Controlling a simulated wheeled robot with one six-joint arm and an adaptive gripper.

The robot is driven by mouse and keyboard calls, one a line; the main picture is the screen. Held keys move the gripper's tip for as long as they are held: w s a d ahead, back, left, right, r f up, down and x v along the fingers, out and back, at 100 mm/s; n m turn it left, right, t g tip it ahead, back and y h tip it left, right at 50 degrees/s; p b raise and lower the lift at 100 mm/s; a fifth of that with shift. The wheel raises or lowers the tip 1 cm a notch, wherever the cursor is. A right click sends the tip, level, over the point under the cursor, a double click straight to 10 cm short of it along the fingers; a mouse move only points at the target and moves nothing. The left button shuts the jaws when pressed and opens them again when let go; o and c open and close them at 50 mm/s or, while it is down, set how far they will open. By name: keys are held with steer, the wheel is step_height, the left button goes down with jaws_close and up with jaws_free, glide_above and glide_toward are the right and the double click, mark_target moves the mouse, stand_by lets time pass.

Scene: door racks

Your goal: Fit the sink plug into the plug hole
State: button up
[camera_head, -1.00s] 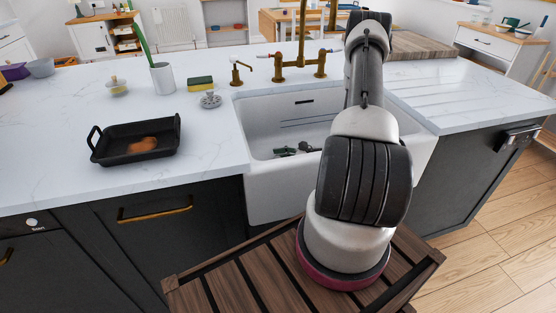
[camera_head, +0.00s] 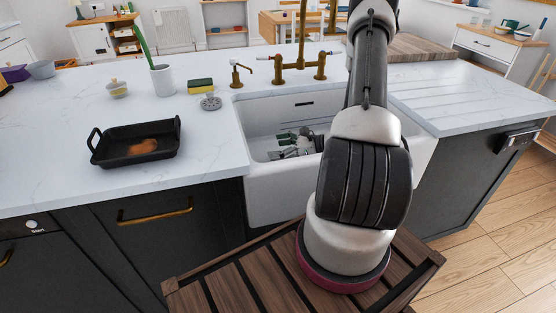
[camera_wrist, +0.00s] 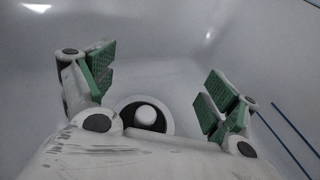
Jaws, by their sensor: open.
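My gripper (camera_wrist: 157,85) is open, with its green-padded fingers spread wide and nothing between the pads. In the head view my gripper (camera_head: 281,147) is low inside the white sink (camera_head: 265,185). In the wrist view a dark ring, apparently the plug hole (camera_wrist: 122,118), shows beyond the gripper body between the fingers. A pale round knob (camera_wrist: 146,115) sits within this ring. I cannot tell whether it is the plug or how it is seated. The ring's lower edge is hidden by my gripper. A grey round perforated disc (camera_head: 210,103) lies on the counter left of the sink.
The sink walls surround my gripper. A brass tap (camera_head: 298,72) stands behind the sink. A yellow-green sponge (camera_head: 200,85), a white pot (camera_head: 162,78) and a black roasting tin (camera_head: 135,145) stand on the left counter. The ribbed counter right of the sink is clear.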

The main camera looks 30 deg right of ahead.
steer(key=shift+r, duration=1.65)
